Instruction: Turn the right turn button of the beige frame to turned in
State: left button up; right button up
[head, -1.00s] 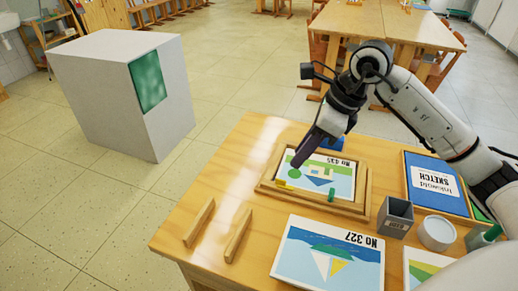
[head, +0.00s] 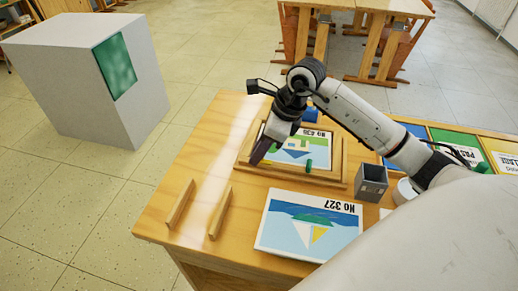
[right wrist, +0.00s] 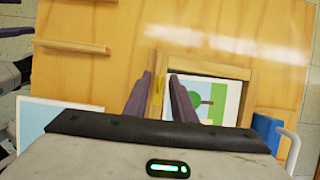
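My right gripper (head: 261,155) points down at the frame's left end. In the right wrist view its two dark fingers (right wrist: 160,92) are apart, with the yellow button between them; contact cannot be told.
Two wooden strips (head: 180,204) (head: 220,213) stand left of the frame. A No 327 picture (head: 285,244) lies in front. A grey square cup (head: 371,186) stands right of the frame, and a blue object (head: 310,113) behind it. A grey block (head: 60,90) stands on the floor at left.

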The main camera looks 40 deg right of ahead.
grip_shut()
